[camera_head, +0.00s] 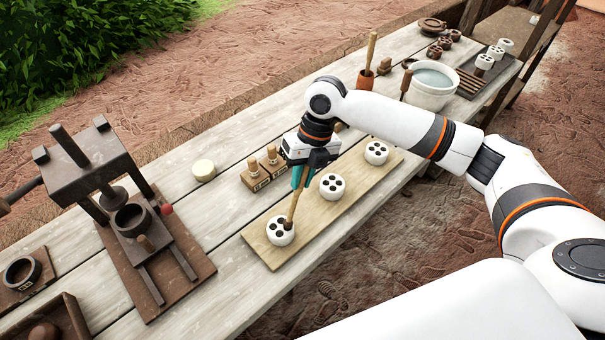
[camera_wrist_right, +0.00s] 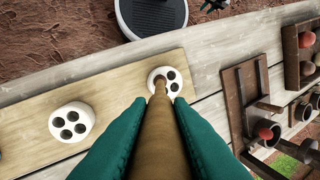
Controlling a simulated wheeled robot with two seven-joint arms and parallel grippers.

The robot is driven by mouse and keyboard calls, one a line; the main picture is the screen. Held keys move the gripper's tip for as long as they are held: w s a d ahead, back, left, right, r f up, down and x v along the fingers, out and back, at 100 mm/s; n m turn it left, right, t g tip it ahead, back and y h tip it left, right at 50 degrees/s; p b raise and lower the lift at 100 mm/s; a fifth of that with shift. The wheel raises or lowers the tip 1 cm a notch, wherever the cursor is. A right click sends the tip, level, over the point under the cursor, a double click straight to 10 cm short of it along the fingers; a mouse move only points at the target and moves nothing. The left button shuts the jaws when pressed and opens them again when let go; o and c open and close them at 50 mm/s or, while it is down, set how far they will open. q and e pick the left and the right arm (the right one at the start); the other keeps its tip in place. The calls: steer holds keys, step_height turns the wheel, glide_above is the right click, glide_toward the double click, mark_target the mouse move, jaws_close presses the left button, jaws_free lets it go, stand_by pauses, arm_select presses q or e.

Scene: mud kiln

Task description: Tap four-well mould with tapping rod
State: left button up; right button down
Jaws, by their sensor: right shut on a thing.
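My right gripper (camera_head: 302,176) is shut on the wooden tapping rod (camera_head: 293,205). The rod tilts down and its lower tip is at the nearest white four-well mould (camera_head: 280,231). In the right wrist view the rod (camera_wrist_right: 153,140) runs between the green fingers to the mould (camera_wrist_right: 172,79), with its tip over or on the mould's left side. I cannot tell for sure whether they touch. Two more white four-well moulds, one in the middle (camera_head: 331,186) and one at the far end (camera_head: 376,153), stand on the same board (camera_head: 350,208). My left gripper is not in view.
A dark press (camera_head: 125,215) stands to the left on the plank table (camera_head: 215,215). Small stoppered pieces in a wooden holder (camera_head: 263,171) and a pale round disc (camera_head: 203,170) lie behind the board. A white water bowl (camera_head: 432,88) stands at the far right.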

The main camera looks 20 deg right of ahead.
steer(key=shift+r+p, duration=0.7)
steer(key=shift+r, duration=0.05)
step_height(320, 180, up, 4)
steer(key=p, duration=0.4)
steer(key=shift+r, duration=0.1)
